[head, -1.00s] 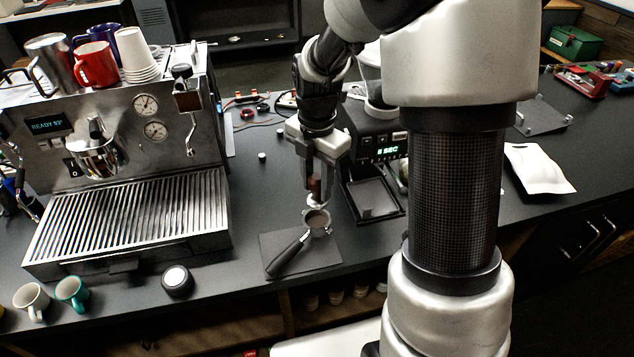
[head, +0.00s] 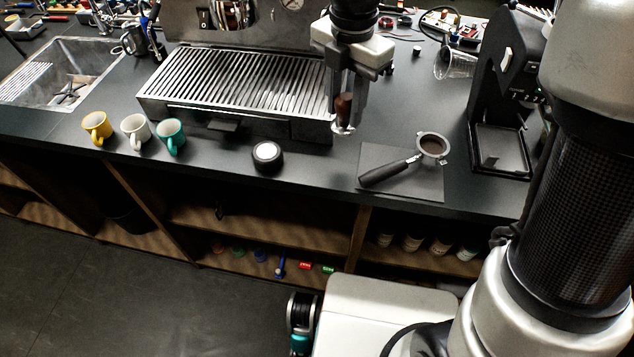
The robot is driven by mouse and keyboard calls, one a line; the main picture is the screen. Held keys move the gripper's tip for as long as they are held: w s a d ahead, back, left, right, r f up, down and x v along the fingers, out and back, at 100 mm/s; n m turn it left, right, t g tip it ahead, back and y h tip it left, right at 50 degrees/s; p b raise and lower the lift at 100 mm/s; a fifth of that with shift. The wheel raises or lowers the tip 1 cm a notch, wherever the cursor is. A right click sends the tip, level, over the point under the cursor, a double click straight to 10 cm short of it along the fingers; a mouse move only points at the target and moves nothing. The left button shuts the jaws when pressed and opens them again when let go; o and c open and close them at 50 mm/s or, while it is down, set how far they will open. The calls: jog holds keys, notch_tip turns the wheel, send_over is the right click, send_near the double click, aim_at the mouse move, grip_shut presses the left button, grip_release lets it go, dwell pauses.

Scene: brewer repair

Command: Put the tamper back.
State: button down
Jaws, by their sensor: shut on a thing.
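The tamper (head: 343,104), with a brown handle and a shiny metal base, hangs upright in my gripper (head: 346,98). My gripper is shut on its handle and points down. The tamper's base is in front of the espresso machine's right front corner and looks to be above the counter. A round black piece (head: 267,156) with a pale top stands on the counter to the left of the tamper; I cannot tell for certain whether it is the tamper's stand. The portafilter (head: 431,145), with dark coffee in its basket, lies on a dark mat (head: 428,188) to the right.
The espresso machine's slatted drip tray (head: 236,82) is just left of my gripper. Teal (head: 170,135), white (head: 135,131) and yellow (head: 97,127) cups stand near the counter's front edge. The grinder (head: 503,75) stands right. Counter between the round piece and the mat is clear.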

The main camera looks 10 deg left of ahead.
jog(key=s+a+f+n+b, duration=0.1)
jog(key=s+a+n+b, duration=0.15)
jog(key=a, duration=0.25)
jog(key=shift+m, duration=0.45)
jog(key=shift+s+f+b, duration=0.15)
jog(key=shift+f+b, duration=0.15)
jog(key=shift+f, duration=4.45)
jog(key=shift+f, duration=0.2)
jog(key=c, duration=1.3)
grip_release()
jog(key=shift+o, duration=0.2)
jog(key=shift+r, duration=0.1)
